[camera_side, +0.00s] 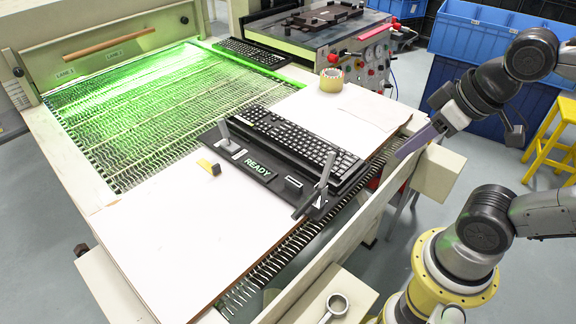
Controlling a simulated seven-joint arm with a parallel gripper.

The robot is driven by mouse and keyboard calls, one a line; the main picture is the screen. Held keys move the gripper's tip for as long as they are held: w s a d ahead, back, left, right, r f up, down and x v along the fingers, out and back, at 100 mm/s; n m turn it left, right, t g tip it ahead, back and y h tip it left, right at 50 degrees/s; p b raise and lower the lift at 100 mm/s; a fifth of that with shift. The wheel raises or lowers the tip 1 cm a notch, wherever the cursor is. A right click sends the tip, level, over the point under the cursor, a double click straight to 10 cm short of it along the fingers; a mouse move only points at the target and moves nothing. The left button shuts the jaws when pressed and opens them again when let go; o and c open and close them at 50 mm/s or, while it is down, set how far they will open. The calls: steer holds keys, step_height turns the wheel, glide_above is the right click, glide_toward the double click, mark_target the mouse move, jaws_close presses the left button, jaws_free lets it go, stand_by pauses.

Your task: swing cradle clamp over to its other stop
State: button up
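A black cradle (226,160) on the white board holds a black keyboard (290,140). Its front panel reads "READY" in green. A grey clamp lever (324,174) stands up, slightly tilted, at the cradle's near right end. A shorter dark upright post (224,131) stands at its left end. I cannot tell for sure which of the two is the task's clamp. My gripper (400,156) is to the right of the cradle, apart from the lever and keyboard. Its fingers are seen edge-on, so their opening is hidden. Nothing shows held in it.
A green-lit wire conveyor (120,120) lies behind the board, with another keyboard (250,52) at its far end. A tape roll (331,80) and a small yellow-and-black item (212,168) rest on the board. The front part of the board (175,245) is clear.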

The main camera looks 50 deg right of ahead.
steer(key=d+n+h, duration=0.1)
steer(key=n, duration=0.1)
steer(key=w+d+n+h, duration=0.1)
steer(key=d+n, duration=0.1)
steer(key=w+d+n, duration=0.1)
steer(key=n, duration=0.1)
steer(key=shift+d+f+h, duration=0.35)
steer(key=shift+h, duration=0.05)
jaws_close()
steer(key=w+a+f+n+t+h, duration=0.1)
steer(key=w+a+f+n, duration=0.25)
steer(key=n, duration=0.65)
steer(key=w+a+f+n+t, duration=0.15)
steer(key=w+f+n, duration=0.3)
steer(key=n, duration=0.65)
steer(key=s+a+f+n+y, duration=0.25)
steer(key=a+f+n, duration=0.45)
steer(key=a+n, duration=0.35)
steer(key=shift+m+h, duration=0.25)
steer(key=shift+m, duration=0.2)
steer(key=shift+x, duration=4.8)
